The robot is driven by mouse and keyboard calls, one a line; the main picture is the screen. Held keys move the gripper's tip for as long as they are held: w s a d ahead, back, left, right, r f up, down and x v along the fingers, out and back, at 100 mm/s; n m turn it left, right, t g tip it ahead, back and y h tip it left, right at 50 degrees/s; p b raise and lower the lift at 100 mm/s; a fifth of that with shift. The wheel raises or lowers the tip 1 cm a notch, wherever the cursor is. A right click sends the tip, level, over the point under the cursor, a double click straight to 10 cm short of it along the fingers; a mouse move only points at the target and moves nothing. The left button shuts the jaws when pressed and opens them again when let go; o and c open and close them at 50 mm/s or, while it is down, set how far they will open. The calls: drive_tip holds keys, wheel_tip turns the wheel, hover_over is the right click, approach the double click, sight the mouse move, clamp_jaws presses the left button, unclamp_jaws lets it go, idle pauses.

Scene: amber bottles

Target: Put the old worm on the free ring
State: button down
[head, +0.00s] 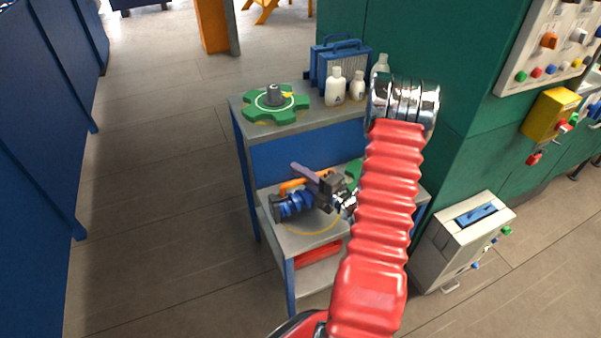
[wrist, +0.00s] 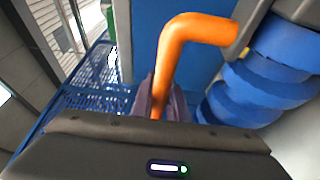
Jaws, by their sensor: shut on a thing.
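The worm (head: 293,205) is a blue spiral piece with an orange bent handle (head: 292,184), at the middle shelf of the cart. In the wrist view the blue spiral (wrist: 265,80) is at the right and the orange handle (wrist: 185,40) rises between my purple fingers. My gripper (head: 303,171) is shut on that handle; it also shows in the wrist view (wrist: 163,100). A thin yellow ring (head: 312,232) is marked on the middle shelf, below and right of the worm. My gripper and the worm hide part of it. I cannot tell whether the worm touches the shelf.
A green gear wheel (head: 262,110) lies on the cart's top (head: 305,122). White bottles (head: 334,88) and a blue-framed case (head: 345,62) stand behind it. A green part (head: 354,170) is half hidden by my arm. A grey case (head: 455,245) stands right; the floor left is clear.

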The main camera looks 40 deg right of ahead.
drive_tip(key=shift+f, duration=0.25)
idle(0.7)
drive_tip(key=c, duration=1.7)
unclamp_jaws()
drive_tip(key=shift+o, duration=0.3)
drive_tip(key=shift+f, duration=0.15)
drive_tip(key=shift+s, duration=0.1)
drive_tip(key=s+d, duration=0.1)
drive_tip(key=s, duration=1.2)
drive_tip(key=shift+s+d, duration=0.25)
